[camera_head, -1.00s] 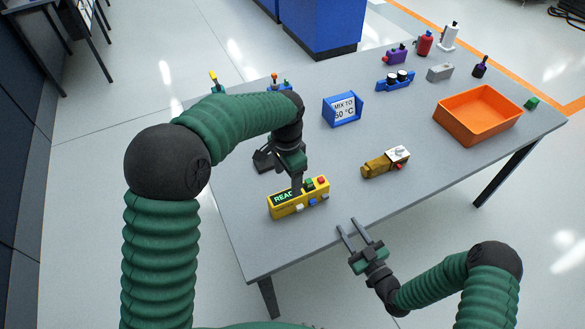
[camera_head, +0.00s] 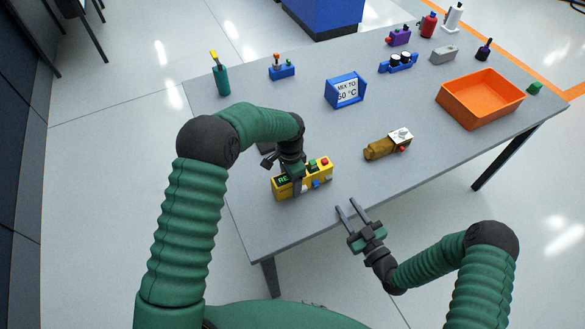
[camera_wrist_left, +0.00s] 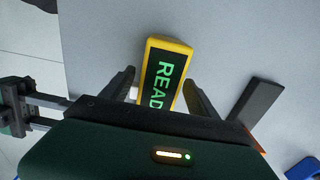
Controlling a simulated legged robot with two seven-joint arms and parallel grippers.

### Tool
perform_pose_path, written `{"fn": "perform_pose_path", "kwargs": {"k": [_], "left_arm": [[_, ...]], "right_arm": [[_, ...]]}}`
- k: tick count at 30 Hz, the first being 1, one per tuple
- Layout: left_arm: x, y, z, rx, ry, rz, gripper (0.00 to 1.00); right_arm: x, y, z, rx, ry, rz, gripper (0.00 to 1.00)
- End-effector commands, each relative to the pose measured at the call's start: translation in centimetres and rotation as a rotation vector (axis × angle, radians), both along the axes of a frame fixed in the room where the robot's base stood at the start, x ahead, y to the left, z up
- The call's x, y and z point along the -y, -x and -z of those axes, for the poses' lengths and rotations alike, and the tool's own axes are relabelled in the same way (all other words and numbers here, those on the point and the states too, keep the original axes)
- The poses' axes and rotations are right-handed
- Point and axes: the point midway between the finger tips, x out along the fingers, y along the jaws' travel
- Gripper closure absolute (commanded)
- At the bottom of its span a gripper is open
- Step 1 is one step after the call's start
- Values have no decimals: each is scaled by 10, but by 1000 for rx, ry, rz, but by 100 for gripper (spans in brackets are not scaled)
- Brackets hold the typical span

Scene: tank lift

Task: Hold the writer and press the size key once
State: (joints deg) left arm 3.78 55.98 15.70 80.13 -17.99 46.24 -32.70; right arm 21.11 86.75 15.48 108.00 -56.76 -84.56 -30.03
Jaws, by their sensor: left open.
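The writer is a yellow box (camera_head: 306,186) near the front left of the table, with a dark display showing green letters. In the left wrist view the writer (camera_wrist_left: 166,44) reads "READ", with the rest hidden by my gripper. Contact cannot be told. My right gripper (camera_head: 347,204) is open and empty at the table's front edge.
A brown-yellow tool (camera_head: 378,149) lies right of the writer. A blue sign (camera_head: 345,90) stands behind. An orange tray (camera_head: 482,98) is at the right. A dark object (camera_wrist_left: 255,100) lies close beside my left gripper.

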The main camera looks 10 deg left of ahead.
Motion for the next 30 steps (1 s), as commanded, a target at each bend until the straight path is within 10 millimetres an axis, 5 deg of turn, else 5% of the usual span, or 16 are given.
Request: {"fn": "perform_pose_path", "kwargs": {"k": [12, 27, 30], "left_arm": [[2, 0, 14, 1, -2, 0, 32], [2, 0, 14, 0, -1, -1, 98], [2, 0, 14, -1, -2, -1, 100]], "right_arm": [[2, 0, 0, 0, -2, 1, 64], [2, 0, 0, 0, -1, 0, 64], [2, 0, 0, 0, -1, 0, 64]]}}
